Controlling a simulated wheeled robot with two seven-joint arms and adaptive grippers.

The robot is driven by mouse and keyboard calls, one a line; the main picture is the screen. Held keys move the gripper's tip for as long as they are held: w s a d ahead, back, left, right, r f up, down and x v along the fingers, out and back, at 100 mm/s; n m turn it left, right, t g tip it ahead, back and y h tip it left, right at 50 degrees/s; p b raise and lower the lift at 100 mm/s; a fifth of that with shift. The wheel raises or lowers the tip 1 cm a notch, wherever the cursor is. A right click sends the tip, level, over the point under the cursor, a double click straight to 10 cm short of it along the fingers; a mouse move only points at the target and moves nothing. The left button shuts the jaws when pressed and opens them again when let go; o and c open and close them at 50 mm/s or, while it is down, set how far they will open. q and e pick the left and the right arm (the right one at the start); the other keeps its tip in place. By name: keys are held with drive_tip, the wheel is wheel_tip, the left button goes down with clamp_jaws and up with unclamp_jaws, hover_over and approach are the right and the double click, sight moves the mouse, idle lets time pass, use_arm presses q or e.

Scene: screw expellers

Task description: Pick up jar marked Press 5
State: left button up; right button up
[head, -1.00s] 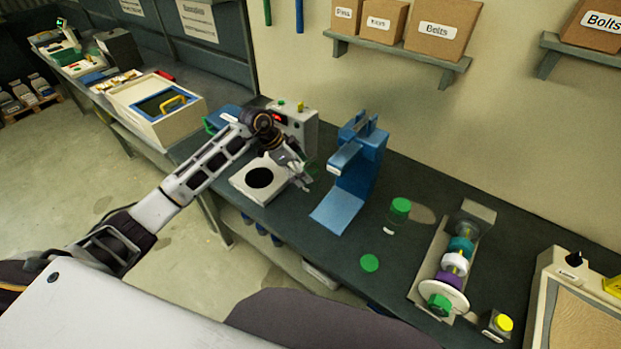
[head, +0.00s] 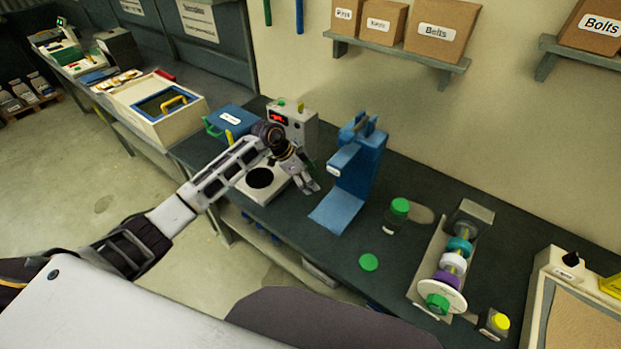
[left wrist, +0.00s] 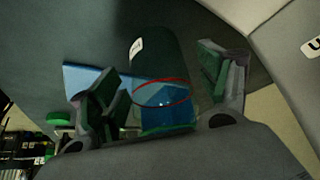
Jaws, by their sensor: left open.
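A clear jar with a green lid (head: 396,215) stands on the dark bench right of the blue stand (head: 362,165). Its small label is too small to read, so I cannot tell whether it says Press 5. My left gripper (head: 310,187) is open, just left of the blue stand and beside the scale-like machine. In the left wrist view, the left gripper's (left wrist: 165,100) spread fingers flank a dark rounded, see-through-looking body (left wrist: 162,62) with an unreadable white label and a thin red ring. I cannot tell whether it touches them. My right gripper is not in view.
A green disc (head: 369,262) lies flat near the front edge. Right of the jar is a screw expeller (head: 452,262) with coloured rings, and a yellow button box (head: 496,322). The white machine (head: 296,122) and a blue box (head: 233,120) stand behind my left arm.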

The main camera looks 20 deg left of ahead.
sight(316, 164)
use_arm(q)
drive_tip(key=c, duration=1.2)
drive_tip(key=shift+r, duration=0.1)
drive_tip(key=shift+r+b, duration=0.5)
drive_tip(key=shift+r, duration=4.45)
